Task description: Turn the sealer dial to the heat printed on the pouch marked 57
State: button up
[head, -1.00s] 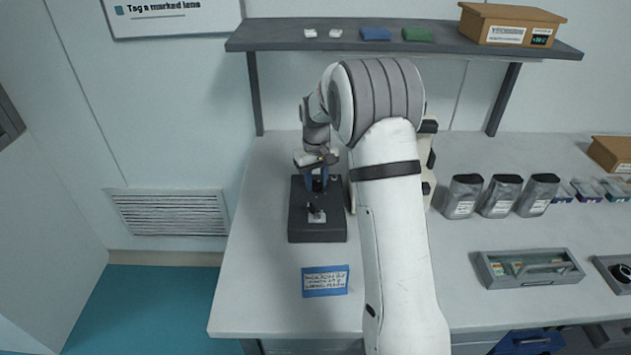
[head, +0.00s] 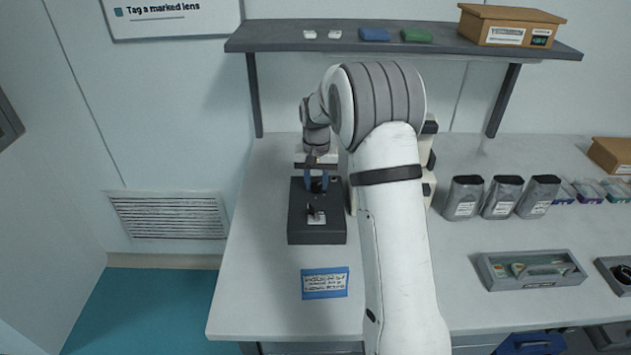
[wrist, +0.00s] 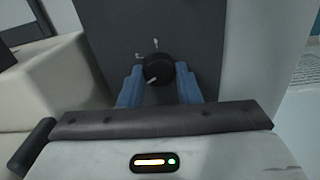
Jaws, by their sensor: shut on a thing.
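The sealer (head: 316,232) is a dark box at the left of the table. In the wrist view its dark face (wrist: 150,25) carries a round black dial (wrist: 158,69) with a pale pointer mark, and light marks sit beside and above it. My gripper (wrist: 160,78) has blue fingers, one on each side of the dial, and is shut on it. In the head view my gripper (head: 318,184) is over the back part of the sealer. Several grey pouches (head: 501,197) stand to the right; their labels are too small to read.
A blue-edged note (head: 325,283) lies in front of the sealer. A grey tray (head: 530,270) lies at the right. A shelf (head: 270,38) with a cardboard box (head: 509,24) hangs above. My arm hides part of a pale device (head: 430,165).

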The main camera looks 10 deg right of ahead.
aim_at(316, 184)
jog(key=o, duration=1)
jog(key=shift+c, duration=0.2)
jog(key=shift+r, duration=0.1)
notch_tip(316, 184, up, 7)
jog(key=shift+f+b, duration=0.1)
jog(key=shift+b, duration=0.2)
jog(key=shift+r, duration=0.4)
